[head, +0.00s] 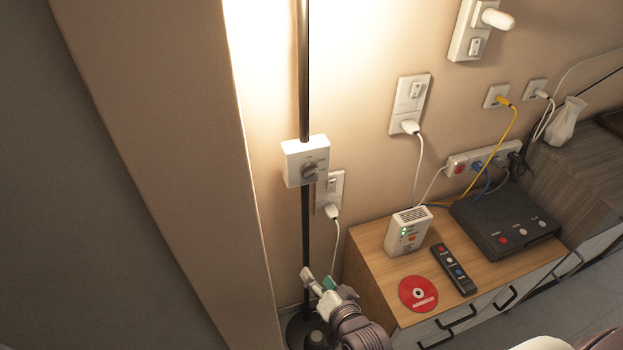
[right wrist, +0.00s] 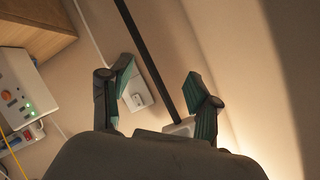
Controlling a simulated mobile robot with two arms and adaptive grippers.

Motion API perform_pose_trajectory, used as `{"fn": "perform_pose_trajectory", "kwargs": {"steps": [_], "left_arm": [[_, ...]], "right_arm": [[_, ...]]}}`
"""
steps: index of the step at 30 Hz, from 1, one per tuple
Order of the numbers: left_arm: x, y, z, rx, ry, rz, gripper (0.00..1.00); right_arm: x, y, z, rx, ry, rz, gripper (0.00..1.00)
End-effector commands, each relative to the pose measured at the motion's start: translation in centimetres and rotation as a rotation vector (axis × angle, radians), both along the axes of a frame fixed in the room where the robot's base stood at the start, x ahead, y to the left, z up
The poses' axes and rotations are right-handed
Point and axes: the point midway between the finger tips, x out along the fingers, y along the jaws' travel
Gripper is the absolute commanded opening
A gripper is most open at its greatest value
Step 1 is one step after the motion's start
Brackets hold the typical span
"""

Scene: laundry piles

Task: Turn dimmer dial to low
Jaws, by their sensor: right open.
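The dimmer dial (head: 309,171) is a grey round knob on a white box (head: 292,165) fixed to a black lamp pole (head: 304,75) near the wall. Light glows on the wall above it. My right gripper (head: 318,284) is open and empty, below the box beside the lower pole. In the right wrist view, the open fingers (right wrist: 165,85) are apart with the black pole (right wrist: 150,65) running between them. A white box (right wrist: 180,128) shows partly behind the right finger there; the knob is hidden. My left gripper is not in view.
A wooden cabinet (head: 360,258) to the right holds a white device (head: 408,236), a remote (head: 454,270), a red disc (head: 418,294) and a black box (head: 505,222). Wall sockets with plugs and cables (head: 338,240) are close to the pole. A wall edge (head: 190,150) stands at left.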

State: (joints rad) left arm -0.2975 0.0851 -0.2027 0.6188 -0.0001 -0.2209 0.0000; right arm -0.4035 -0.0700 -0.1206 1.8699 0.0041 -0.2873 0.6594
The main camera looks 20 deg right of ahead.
Motion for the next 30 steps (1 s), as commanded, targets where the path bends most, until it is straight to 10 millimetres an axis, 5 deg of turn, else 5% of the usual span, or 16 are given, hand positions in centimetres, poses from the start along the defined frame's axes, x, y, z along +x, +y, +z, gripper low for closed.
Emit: {"fn": "perform_pose_trajectory", "kwargs": {"steps": [1, 3, 6, 9, 17, 30], "left_arm": [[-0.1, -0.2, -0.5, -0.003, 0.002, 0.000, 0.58], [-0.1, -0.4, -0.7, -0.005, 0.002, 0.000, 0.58], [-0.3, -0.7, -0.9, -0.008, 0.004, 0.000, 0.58], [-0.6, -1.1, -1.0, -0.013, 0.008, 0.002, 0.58], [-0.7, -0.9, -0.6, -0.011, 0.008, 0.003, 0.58], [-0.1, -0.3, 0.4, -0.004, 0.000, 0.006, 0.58]], "right_arm": [[0.7, -0.5, 4.2, 0.059, -0.079, -0.037, 0.61], [1.1, -1.4, 9.3, 0.136, -0.170, -0.079, 0.61], [0.9, -2.4, 14.8, 0.219, -0.270, -0.118, 0.61], [0.5, -3.0, 18.1, 0.268, -0.328, -0.136, 0.61], [2.4, -3.2, 19.9, 0.292, -0.360, -0.144, 0.61], [11.3, -2.9, 19.8, 0.291, -0.358, -0.143, 0.61]]}}
